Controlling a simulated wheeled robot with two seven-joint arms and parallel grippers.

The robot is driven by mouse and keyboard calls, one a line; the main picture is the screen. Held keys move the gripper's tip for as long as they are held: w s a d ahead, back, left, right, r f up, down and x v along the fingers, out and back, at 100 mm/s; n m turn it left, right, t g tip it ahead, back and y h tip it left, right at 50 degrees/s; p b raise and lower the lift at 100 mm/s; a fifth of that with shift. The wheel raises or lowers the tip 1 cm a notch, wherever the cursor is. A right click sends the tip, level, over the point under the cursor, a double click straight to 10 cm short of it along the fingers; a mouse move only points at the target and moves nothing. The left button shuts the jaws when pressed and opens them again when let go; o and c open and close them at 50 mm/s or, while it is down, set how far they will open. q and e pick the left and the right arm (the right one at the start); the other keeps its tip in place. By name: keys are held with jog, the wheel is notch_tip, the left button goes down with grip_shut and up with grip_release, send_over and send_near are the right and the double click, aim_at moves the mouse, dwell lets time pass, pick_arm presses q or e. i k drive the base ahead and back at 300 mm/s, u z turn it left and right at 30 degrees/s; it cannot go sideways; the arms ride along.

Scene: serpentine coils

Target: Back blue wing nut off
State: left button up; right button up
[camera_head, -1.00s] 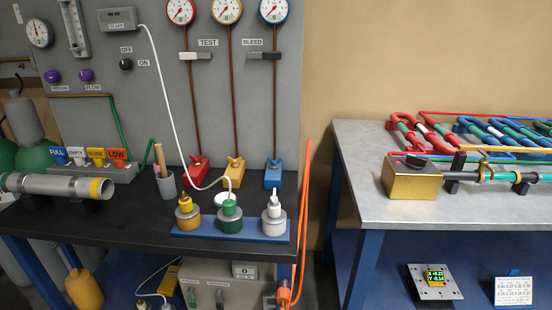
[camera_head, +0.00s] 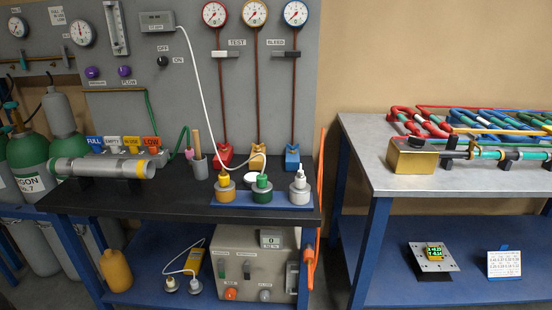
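The blue block (camera_head: 292,160) stands at the back of the dark bench, at the foot of the pipe under the blue-rimmed gauge (camera_head: 295,13). A small wing-shaped piece sits on its top, too small to tell how far it is screwed down. A red block (camera_head: 225,157) and a yellow block (camera_head: 257,156) of the same kind stand to its left. Neither of my grippers is in view.
Yellow, green and white-topped bottles (camera_head: 300,190) stand on a blue tray in front of the blocks. An orange hose (camera_head: 320,195) hangs at the bench's right end. A grey table (camera_head: 370,165) with coils stands right, across a gap.

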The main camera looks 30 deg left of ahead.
aim_at(292, 148)
jog(key=z, duration=0.3)
jog(key=k, duration=0.4)
jog(key=u, duration=1.2)
jog(key=i, duration=0.85)
jog(key=z, duration=0.15)
